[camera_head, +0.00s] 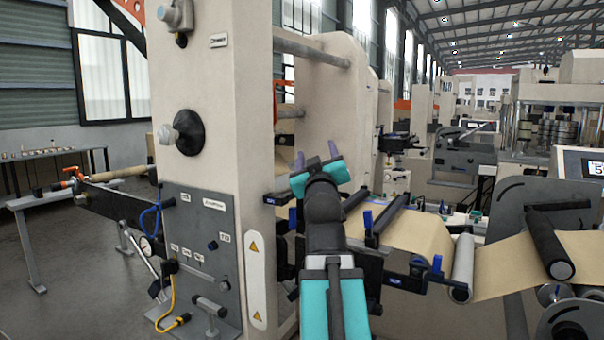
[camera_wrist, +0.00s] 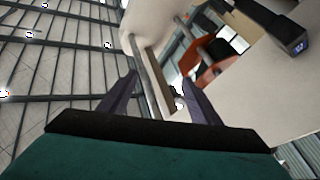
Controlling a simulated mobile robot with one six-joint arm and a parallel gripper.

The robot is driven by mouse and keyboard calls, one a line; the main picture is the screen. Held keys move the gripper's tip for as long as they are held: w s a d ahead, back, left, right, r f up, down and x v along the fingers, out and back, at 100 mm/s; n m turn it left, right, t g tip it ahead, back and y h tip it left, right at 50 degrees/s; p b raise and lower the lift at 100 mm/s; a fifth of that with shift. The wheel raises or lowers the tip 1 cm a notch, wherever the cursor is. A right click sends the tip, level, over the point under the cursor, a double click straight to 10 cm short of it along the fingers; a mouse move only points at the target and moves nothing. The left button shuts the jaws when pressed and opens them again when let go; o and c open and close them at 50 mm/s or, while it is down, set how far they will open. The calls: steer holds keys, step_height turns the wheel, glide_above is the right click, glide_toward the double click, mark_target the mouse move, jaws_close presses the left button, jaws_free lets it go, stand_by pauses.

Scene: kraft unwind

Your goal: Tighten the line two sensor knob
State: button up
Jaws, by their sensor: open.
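My gripper (camera_head: 316,157) is raised in front of the machine's beige frame, fingers pointing up, open and empty. I cannot tell which knob is the line two sensor knob; the labels are too small to read. A small dark knob (camera_head: 213,246) sits on the grey panel (camera_head: 200,225) on the column, left of my gripper. A grey knob on a black disc (camera_head: 188,133) is higher on the column. Both are well apart from my gripper.
A kraft paper web (camera_head: 420,236) runs over rollers right of my arm. A yellow cable (camera_head: 173,300) and blue cable (camera_head: 152,212) hang by the panel. A dark bar (camera_head: 115,203) juts left from the column.

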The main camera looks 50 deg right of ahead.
steer(key=a+r+n+t+y, duration=0.3)
steer(key=r+n+t, duration=0.3)
steer(key=n, duration=0.6)
steer(key=a+r+n+t+y, duration=0.35)
steer(key=r+n+t, duration=0.2)
steer(key=n, duration=0.65)
steer(key=w+d+f+n+g+y+p, duration=0.2)
steer(key=w+f+n+g+y, duration=0.15)
steer(key=f+n+y, duration=0.4)
steer(key=w+d+f+n+g+y+p, duration=0.2)
steer(key=f+n+g+y, duration=0.2)
steer(key=f+n, duration=0.55)
steer(key=s+d+f+h, duration=0.1)
steer(key=s+d, duration=0.2)
steer(key=d, duration=0.2)
steer(key=s+d+f+g+h+p, duration=0.1)
steer(key=s+d, duration=0.2)
steer(key=d, duration=0.2)
steer(key=shift+d+f+m+h, duration=0.25)
steer(key=shift+d+m+h, duration=0.05)
steer(key=shift+h, duration=0.1)
